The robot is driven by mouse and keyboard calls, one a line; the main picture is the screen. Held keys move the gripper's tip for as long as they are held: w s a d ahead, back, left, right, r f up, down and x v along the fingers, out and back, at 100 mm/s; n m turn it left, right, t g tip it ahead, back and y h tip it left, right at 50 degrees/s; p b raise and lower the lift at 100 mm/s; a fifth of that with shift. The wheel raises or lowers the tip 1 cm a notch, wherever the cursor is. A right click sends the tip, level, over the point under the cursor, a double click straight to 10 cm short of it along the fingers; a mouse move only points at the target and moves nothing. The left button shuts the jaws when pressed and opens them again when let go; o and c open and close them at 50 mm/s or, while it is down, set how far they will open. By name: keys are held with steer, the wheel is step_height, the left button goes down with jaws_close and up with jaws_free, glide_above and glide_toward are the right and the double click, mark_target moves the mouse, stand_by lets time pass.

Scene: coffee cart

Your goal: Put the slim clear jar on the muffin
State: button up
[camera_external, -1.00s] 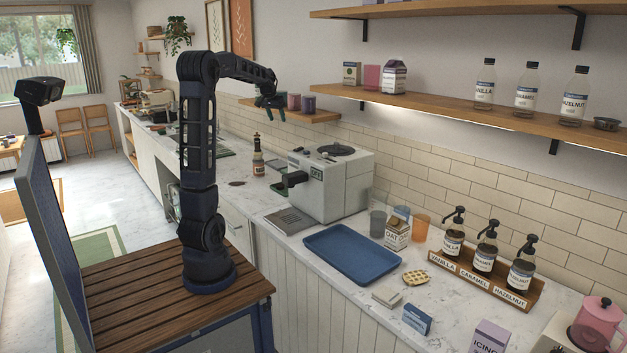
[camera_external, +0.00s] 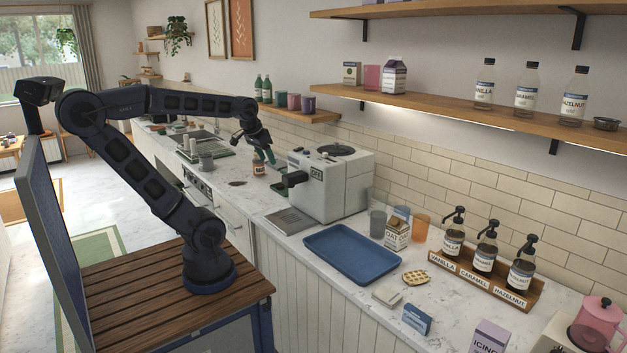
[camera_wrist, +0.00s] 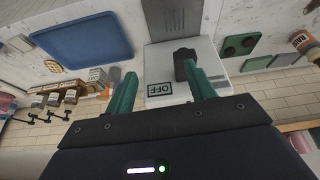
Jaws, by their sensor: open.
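I cannot make out a muffin or a surely slim clear jar in either view. A greyish see-through cup (camera_external: 378,223) stands on the counter behind the blue tray; I cannot tell whether it is the jar. My gripper (camera_external: 268,160) hangs over the counter left of the coffee machine, near a brown bottle (camera_external: 258,170) that it partly overlaps in the outside view. In the wrist view my gripper (camera_wrist: 160,72) has its green fingers apart with nothing between them, and the coffee machine (camera_wrist: 158,70) lies beyond.
The blue tray (camera_external: 350,253) is empty. A waffle (camera_external: 415,278), cartons and a pump-bottle rack (camera_external: 485,280) stand to its right. The white coffee machine (camera_external: 335,185) is a tall obstacle beside my gripper. A shelf with cups (camera_external: 295,110) hangs behind it.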

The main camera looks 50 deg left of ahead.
steer(key=s+d+f, duration=0.2)
steer(key=s+f, duration=0.1)
steer(key=s, duration=0.1)
steer(key=shift+s+f+m, duration=0.15)
steer(key=shift+s+m, duration=0.15)
steer(key=shift+s, duration=0.1)
